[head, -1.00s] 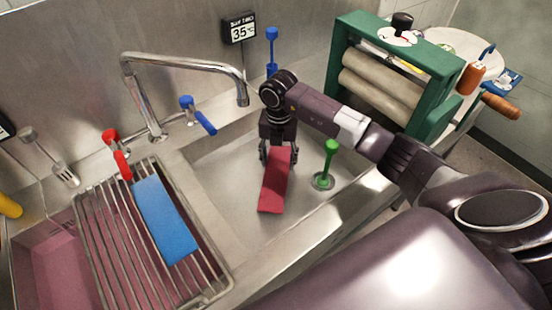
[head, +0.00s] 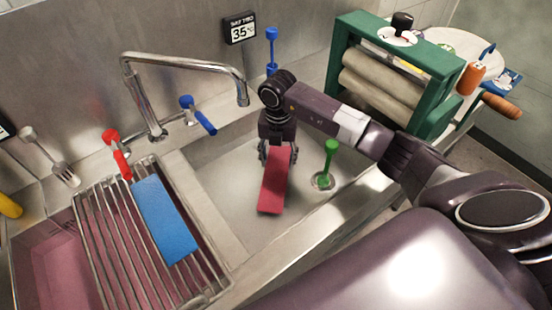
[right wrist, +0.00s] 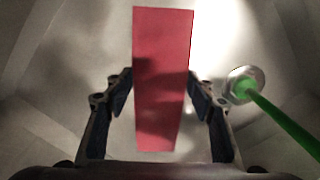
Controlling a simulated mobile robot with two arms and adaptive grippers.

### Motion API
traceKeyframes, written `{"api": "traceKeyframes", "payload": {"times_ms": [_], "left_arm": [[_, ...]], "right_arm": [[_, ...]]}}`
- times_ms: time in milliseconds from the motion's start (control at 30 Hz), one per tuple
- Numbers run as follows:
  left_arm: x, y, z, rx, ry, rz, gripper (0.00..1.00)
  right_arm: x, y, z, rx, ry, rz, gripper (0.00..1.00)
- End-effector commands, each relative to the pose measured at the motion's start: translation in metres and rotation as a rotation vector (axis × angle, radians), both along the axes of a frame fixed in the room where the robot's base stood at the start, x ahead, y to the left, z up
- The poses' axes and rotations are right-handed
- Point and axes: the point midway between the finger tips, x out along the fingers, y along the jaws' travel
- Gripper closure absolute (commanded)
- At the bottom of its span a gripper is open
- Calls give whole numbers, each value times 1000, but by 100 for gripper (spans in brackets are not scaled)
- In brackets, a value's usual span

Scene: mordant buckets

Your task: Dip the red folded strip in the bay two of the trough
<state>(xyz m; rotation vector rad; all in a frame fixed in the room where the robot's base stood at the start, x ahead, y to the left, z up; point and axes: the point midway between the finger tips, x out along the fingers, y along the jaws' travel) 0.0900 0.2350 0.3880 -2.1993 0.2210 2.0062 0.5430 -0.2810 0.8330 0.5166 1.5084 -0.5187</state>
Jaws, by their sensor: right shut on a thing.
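The red folded strip (head: 274,188) hangs from my right gripper (head: 277,153) in the basin of the trough (head: 225,190). In the right wrist view the red strip (right wrist: 162,75) lies between the two fingers of my right gripper (right wrist: 162,100), which is shut on it. Whether the strip's lower end touches the basin floor I cannot tell. The bay the strip is in has a green-handled plug (head: 328,160) to the right of the strip; the plug also shows in the right wrist view (right wrist: 245,86). My left gripper is not in view.
A wire rack (head: 115,250) with a blue strip (head: 164,218) lies over a pink bay (head: 50,262) at the left. A faucet (head: 185,65) reaches over the basin from the back. A green-framed roller wringer (head: 385,85) stands at the right.

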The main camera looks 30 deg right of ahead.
Motion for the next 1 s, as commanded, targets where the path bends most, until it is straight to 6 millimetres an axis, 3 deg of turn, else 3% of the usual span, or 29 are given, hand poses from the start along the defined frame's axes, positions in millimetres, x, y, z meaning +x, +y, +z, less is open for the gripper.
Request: {"api": "traceKeyframes", "payload": {"times_ms": [267,767,1000], "left_arm": [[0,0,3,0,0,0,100],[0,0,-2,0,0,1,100],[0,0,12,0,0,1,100]], "right_arm": [[-5,-7,0,1,-1,1,70],[5,7,1,1,-1,1,70],[5,6,18,0,-2,1,70]]}}
